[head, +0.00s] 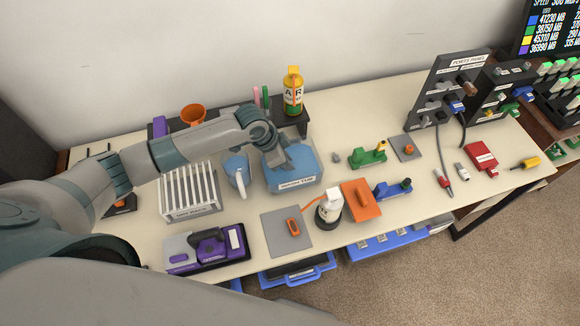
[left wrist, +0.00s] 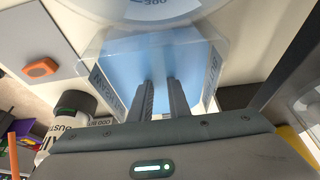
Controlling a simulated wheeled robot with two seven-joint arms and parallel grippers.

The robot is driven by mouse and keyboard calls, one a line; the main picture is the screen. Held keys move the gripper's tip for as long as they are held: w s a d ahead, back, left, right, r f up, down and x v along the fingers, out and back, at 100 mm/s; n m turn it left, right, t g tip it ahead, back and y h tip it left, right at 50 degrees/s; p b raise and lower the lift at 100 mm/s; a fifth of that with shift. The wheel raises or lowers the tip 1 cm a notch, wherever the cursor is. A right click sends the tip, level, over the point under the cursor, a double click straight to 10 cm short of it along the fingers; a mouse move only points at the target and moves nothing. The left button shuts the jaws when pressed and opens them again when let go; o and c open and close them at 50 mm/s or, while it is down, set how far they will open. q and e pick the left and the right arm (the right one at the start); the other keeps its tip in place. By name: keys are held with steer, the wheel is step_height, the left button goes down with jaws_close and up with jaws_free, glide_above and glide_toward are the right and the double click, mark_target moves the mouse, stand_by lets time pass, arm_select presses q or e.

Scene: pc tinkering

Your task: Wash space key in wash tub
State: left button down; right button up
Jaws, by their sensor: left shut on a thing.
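The wash tub (head: 293,182) is a clear container of blue water with a label on its front, in the middle of the table. It also fills the centre of the left wrist view (left wrist: 205,62). My left gripper (head: 280,160) reaches down into the tub from above. In the left wrist view its two fingers (left wrist: 161,90) point into the blue water with a narrow gap between them. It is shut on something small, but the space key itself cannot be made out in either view. My right gripper is not in view.
A blue-white jug (head: 237,171) stands close left of the tub, with a white slotted rack (head: 188,192) beyond it. A white bottle (head: 329,207) and a grey mat (head: 286,243) are in front. A yellow bottle (head: 293,92) stands behind.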

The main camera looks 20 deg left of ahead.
arm_select(q)
steer(key=shift+w+a, duration=0.2)
steer(key=shift+w, duration=0.15)
stand_by(0.4)
steer(key=shift+s, duration=0.1)
steer(key=shift+s+d+p, duration=0.25)
steer(key=shift+s+p, duration=0.1)
steer(key=shift+p, duration=0.3)
step_height(320, 180, up, 10)
steer(key=p, duration=0.9)
steer(key=shift+p, duration=0.3)
stand_by(0.4)
